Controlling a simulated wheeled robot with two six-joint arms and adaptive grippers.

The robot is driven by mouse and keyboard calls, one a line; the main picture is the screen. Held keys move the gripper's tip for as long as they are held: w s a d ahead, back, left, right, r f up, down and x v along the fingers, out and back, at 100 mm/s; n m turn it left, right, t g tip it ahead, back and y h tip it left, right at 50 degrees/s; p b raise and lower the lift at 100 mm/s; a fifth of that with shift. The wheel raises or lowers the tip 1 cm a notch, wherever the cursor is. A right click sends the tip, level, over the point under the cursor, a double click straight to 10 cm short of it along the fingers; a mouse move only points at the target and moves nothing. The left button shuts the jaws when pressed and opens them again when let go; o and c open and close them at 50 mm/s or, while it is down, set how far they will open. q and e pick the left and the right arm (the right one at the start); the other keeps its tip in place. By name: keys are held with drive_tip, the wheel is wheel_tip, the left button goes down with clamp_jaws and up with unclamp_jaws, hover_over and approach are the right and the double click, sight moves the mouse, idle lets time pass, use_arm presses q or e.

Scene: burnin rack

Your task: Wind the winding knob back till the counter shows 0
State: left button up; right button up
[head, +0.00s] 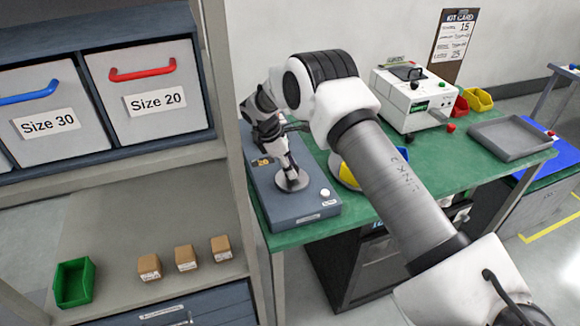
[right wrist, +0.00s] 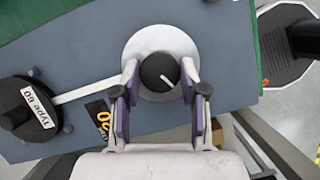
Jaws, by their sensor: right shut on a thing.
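The winding knob (right wrist: 157,71) is black with a white pointer line and sits on a round pale disc (right wrist: 181,42) on the grey winder box (head: 312,207). My right gripper (head: 290,178) comes down on it from above. In the right wrist view its two fingers (right wrist: 160,80) are shut on the knob, one at each side. The counter (right wrist: 98,112) is a small dark window with orange digits beside the left finger. My left gripper is out of view.
A black reel marked Type 60 (right wrist: 33,108) joins the disc by a white strip (right wrist: 88,91). A shelf rack with drawers (head: 148,90) stands left.

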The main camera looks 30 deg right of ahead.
drive_tip(key=m, duration=0.2)
drive_tip(key=m+g+y+b, duration=0.1)
drive_tip(key=m, duration=0.2)
drive_tip(key=shift+d+f+m+g, duration=0.1)
drive_tip(key=shift+f+m+g, duration=0.2)
drive_tip(key=shift+f+g, duration=0.1)
drive_tip(key=m+y, duration=0.1)
drive_tip(key=m, duration=0.1)
drive_tip(key=m+y+b, duration=0.1)
drive_tip(key=m, duration=0.1)
drive_tip(key=shift+d+g+b, duration=0.1)
drive_tip(key=shift+g+b, duration=0.2)
drive_tip(key=m, duration=0.2)
drive_tip(key=m+y, duration=0.1)
drive_tip(key=m, duration=0.1)
drive_tip(key=shift+d+r+y, duration=0.1)
drive_tip(key=shift+y, duration=0.2)
drive_tip(key=shift+m+y, duration=0.6)
drive_tip(key=shift+m, duration=1.3)
drive_tip(key=o, duration=1.1)
drive_tip(key=shift+r, duration=0.1)
drive_tip(key=shift+w+d+r, duration=0.1)
drive_tip(key=shift+r, duration=0.05)
